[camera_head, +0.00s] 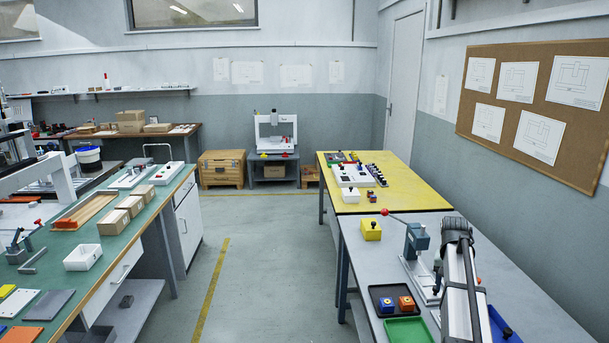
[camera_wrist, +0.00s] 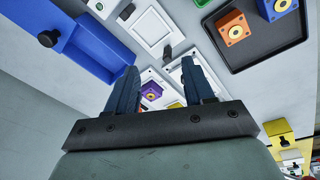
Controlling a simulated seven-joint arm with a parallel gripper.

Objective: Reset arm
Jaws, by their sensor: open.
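My gripper (camera_wrist: 160,68) shows in the wrist view with its two dark fingers spread apart and nothing held between them. It is above the grey bench. Beyond the fingers are a white fixture (camera_wrist: 172,75) and a small purple block (camera_wrist: 151,91), partly hidden by the fingers. A gap to the block is not clear from this view. I cannot make out my gripper in the head view.
A black tray (camera_head: 375,291) holds an orange block (camera_head: 406,303) and a blue block (camera_head: 386,305). Close by are a green tray (camera_head: 409,332), a blue bin (camera_wrist: 82,50), a yellow block (camera_head: 371,230) and a red-handled press (camera_head: 416,240). The floor aisle (camera_head: 262,270) is clear.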

